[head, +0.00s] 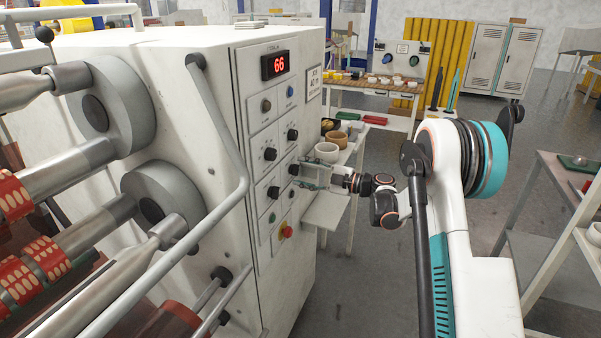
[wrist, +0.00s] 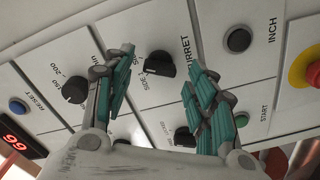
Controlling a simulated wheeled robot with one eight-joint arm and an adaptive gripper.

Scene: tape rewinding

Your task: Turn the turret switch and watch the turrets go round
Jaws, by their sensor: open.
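The turret switch is a black knob (wrist: 160,66) labelled TURRET on the white control panel. In the head view the knob (head: 293,169) is partly beside my gripper (head: 318,175). In the wrist view my gripper (wrist: 157,66) is open, its teal-padded fingers on either side of the switch. I cannot tell whether a finger touches it. The pointer's exact setting is unclear. On the machine's left side, two large grey hubs, one upper (head: 108,105) and one lower (head: 163,200), carry shafts with red-and-cream rolls (head: 47,260).
A red emergency button (head: 286,231), a green START button (wrist: 241,119) and a black INCH button (wrist: 237,40) lie near the switch. A bent rail (head: 235,150) runs along the machine. A side table with bowls (head: 327,152) stands behind my gripper.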

